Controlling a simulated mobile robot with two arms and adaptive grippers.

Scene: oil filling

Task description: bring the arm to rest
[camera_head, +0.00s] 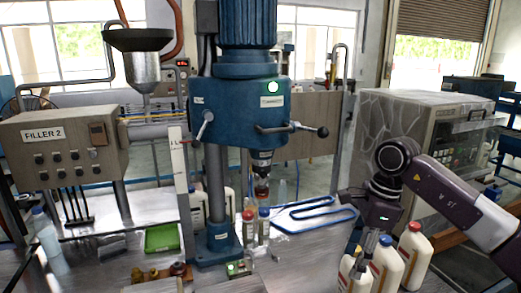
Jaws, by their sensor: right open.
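My right arm comes in from the right edge, and my right gripper (362,256) points down at the lower right. It is open. It is close beside a white bottle (348,272), partly covering it; I cannot tell whether they touch. A blue-capped white bottle (386,266) and a red-capped white bottle (414,256) stand just right of the gripper. My left gripper is not in view.
A blue filling machine (235,105) stands at the centre with small capped bottles (249,228) by its column. A grey box-shaped machine (415,125) is behind my right arm. A FILLER 2 panel (62,145) and green tray (162,238) are left.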

